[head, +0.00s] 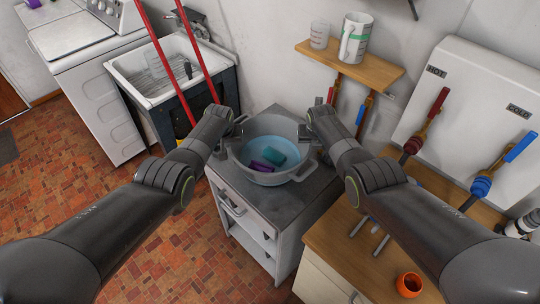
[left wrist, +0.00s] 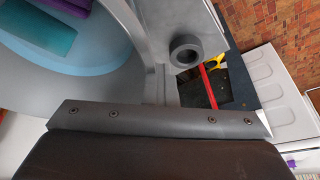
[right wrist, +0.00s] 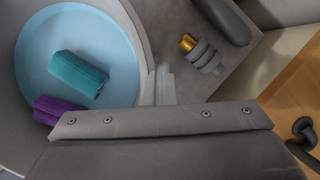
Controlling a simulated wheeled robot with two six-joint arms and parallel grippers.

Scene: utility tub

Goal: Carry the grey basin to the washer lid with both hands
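The grey basin (head: 252,172) stands on a small grey cabinet (head: 228,180) in the middle of the head view. It looks level and holds blue water, a teal sponge (head: 275,154) and a purple one (head: 262,167). My left gripper (head: 234,140) is at its left rim and my right gripper (head: 309,137) at its right rim. In both wrist views the fingers sit close together on the basin wall, seemingly shut on it. Any gap under the basin is hidden. The white washer lid (head: 72,35) is at the upper left.
A utility tub (head: 140,75) stands between washer and cabinet, with red poles (head: 200,50) rising across it. A shelf (head: 350,65) with a jug sits behind. The tiled floor at left is clear.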

